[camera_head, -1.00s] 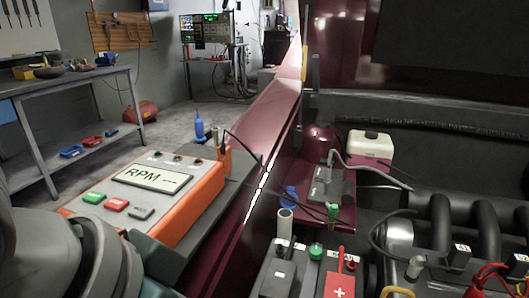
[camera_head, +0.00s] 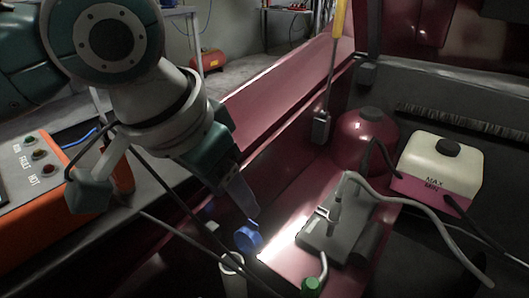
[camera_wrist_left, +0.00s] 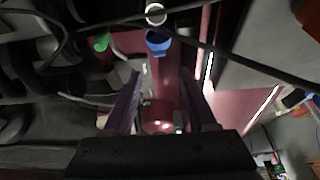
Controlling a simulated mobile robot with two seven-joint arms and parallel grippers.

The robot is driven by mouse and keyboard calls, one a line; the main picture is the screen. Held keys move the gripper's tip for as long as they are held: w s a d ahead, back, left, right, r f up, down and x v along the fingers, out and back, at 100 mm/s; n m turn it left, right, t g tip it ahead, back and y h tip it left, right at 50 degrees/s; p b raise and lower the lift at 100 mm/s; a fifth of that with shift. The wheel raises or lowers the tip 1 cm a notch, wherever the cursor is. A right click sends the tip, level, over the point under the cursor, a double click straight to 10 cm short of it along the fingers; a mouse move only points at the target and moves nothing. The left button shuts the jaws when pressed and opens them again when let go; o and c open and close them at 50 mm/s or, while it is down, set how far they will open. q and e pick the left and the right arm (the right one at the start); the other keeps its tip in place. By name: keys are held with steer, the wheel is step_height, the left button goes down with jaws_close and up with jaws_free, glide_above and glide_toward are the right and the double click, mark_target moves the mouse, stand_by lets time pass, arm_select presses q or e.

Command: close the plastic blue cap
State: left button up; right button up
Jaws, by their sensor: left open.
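The blue cap (camera_head: 248,238) is next to the mouth of the upright pale pipe (camera_head: 232,275), off to one side of its opening. In the left wrist view the cap (camera_wrist_left: 158,43) shows beside the pale pipe end (camera_wrist_left: 155,14). My left gripper (camera_head: 240,205) comes down from the upper left, with a fingertip close to the cap. Whether it touches is hard to tell. In the left wrist view its two fingers (camera_wrist_left: 161,76) are apart, with nothing between them and the cap beyond their tips. My right gripper is not in view.
A grey box with a lever (camera_head: 338,235) and a green cap (camera_head: 311,285) lie right of the blue cap. A red round tank (camera_head: 366,140) and a white reservoir (camera_head: 440,165) stand behind. A dark cable (camera_head: 170,230) runs near the pipe. An orange console (camera_head: 45,205) is at left.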

mark_target(252, 222)
arm_select(q)
steer(key=b+x, duration=0.2)
steer(key=x, duration=0.4)
steer(key=shift+f, duration=0.3)
steer(key=shift+w+d+f+b, duration=0.2)
steer(key=shift+w+f+b, duration=0.1)
steer(key=shift+f, duration=0.25)
steer(key=shift+c, duration=0.4)
jaws_close()
